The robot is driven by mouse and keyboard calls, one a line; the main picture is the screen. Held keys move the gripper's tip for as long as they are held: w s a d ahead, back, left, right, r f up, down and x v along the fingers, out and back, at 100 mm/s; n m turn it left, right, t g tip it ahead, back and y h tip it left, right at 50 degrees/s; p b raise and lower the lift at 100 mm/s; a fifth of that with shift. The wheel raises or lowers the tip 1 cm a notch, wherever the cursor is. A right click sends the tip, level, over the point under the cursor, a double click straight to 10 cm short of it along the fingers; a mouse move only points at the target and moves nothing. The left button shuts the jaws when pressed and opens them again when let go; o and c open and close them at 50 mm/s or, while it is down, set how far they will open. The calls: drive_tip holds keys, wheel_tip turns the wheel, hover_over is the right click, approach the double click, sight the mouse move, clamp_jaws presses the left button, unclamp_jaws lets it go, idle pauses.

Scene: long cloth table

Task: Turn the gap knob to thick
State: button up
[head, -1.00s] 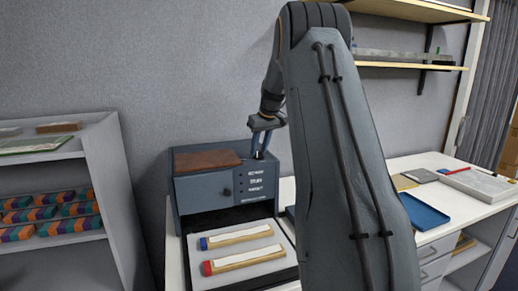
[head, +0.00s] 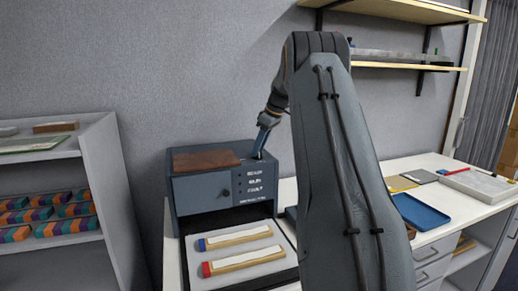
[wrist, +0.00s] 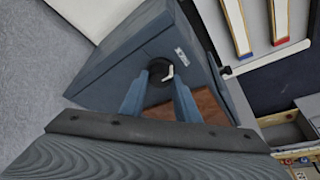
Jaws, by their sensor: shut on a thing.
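The gap knob (wrist: 159,88) is dark and round with a white pointer mark, on the top face of the blue-grey machine (head: 190,200). In the wrist view my gripper (wrist: 160,76) has one finger on each side of the knob and is shut on it. A small white label (wrist: 181,57) lies beside the knob; its words are too small to read. In the head view my gripper (head: 261,148) reaches down to the machine's top right corner. The knob cannot be made out there.
A brown panel (head: 205,160) lies on the machine's top, left of my gripper. A tray (head: 245,268) in front holds two pale strips, one blue-ended, one red-ended. A shelf (head: 100,150) stands at left. A blue tray (head: 420,210) lies on the table at right.

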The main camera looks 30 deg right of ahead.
sight(265, 159)
idle(0.3)
drive_tip(key=o, duration=1)
drive_tip(key=shift+o, duration=0.2)
drive_tip(key=shift+r, duration=0.1)
drive_tip(key=b+v, duration=0.2)
drive_tip(key=v, duration=0.5)
drive_tip(key=shift+r, duration=0.3)
drive_tip(key=shift+s+d, duration=0.15)
drive_tip(key=shift+d, duration=0.05)
